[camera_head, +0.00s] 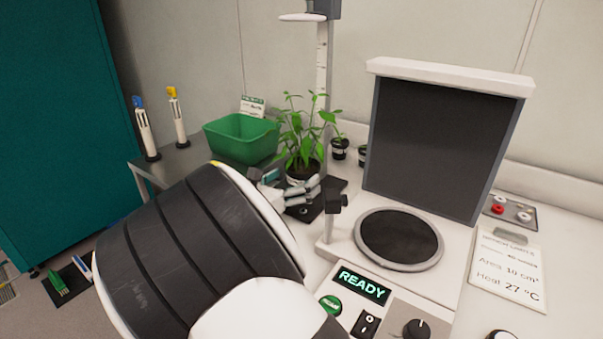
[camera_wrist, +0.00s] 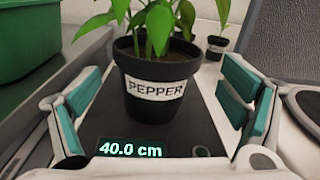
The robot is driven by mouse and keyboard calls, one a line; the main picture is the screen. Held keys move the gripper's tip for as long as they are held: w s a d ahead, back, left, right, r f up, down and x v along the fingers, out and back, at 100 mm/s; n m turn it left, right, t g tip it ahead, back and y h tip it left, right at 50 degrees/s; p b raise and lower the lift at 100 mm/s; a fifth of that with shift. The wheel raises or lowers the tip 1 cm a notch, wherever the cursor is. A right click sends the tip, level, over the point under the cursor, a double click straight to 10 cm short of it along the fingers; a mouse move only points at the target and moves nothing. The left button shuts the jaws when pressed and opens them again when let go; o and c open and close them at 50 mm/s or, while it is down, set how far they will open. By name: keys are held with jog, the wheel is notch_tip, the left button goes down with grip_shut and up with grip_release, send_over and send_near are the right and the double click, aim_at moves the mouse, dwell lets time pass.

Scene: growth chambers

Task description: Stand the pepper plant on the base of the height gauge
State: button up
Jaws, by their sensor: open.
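The pepper plant (camera_head: 302,135) is a leafy green plant in a black pot labelled PEPPER (camera_wrist: 155,88). The pot appears to stand upright on the dark base (camera_wrist: 200,138) of the height gauge, behind its 40.0 cm display (camera_wrist: 130,148). In the wrist view gaps show between both fingers and the pot.
A green bin (camera_head: 242,140) stands left of the plant. Small potted plants (camera_head: 340,148) stand behind it. To the right is a device with a round dark plate (camera_head: 398,238), an upright dark panel (camera_head: 435,140) and a READY display (camera_head: 362,285). The gauge's white upper arm (camera_head: 300,17) is above the plant.

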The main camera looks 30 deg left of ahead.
jog(key=shift+s+a, duration=0.15)
jog(key=shift+s, duration=1.55)
